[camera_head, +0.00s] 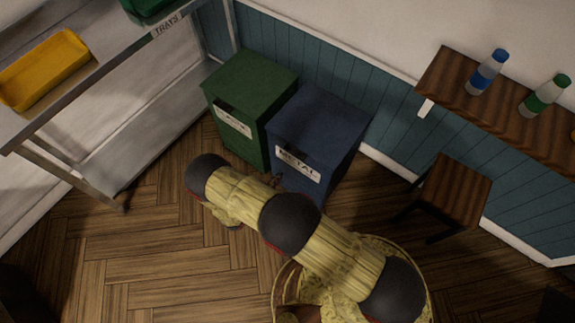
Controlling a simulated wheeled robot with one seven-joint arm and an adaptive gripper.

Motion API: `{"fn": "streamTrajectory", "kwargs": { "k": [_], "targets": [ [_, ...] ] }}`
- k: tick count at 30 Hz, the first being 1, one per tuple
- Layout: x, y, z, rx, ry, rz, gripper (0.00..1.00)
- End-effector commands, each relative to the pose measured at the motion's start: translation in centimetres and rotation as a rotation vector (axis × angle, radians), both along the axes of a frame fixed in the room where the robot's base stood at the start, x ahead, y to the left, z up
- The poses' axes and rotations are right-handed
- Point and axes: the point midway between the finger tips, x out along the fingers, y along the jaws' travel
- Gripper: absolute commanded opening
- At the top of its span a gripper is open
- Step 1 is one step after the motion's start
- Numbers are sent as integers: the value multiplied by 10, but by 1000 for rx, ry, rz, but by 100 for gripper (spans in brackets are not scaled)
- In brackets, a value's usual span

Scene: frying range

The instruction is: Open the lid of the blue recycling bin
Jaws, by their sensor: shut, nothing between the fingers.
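The blue bin (322,122) stands against the panelled wall with its flat lid down. A white label on its front reads METAL, and a dark slot shows just above the label. My jointed arm crosses the lower middle of the view, in front of the bin, and hides the bin's lower front. Only a small brown tip of my gripper (277,181) shows past the arm, close to the lower left front of the blue bin. It looks shut and empty. Whether it touches the bin cannot be told.
A green bin (247,90) stands directly left of the blue one. A metal rack (110,60) with a yellow tray (43,70) is at the left. A stool (458,188) and a wall counter (510,115) with two bottles are at the right. Floor is clear at lower left.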

Motion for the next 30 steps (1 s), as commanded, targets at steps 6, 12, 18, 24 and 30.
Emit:
{"fn": "streamTrajectory", "kwargs": {
  "k": [6, 12, 18, 24, 30],
  "targets": [
    [17, -13, -5, -4, -9, -2, 0],
    [45, -36, -19, -3, -9, -4, 0],
    [74, -59, -32, -3, -9, -4, 0],
    [75, -58, -3, -2, -10, 1, 0],
    [75, -58, 9, -2, -9, 0, 0]
  ]
}}
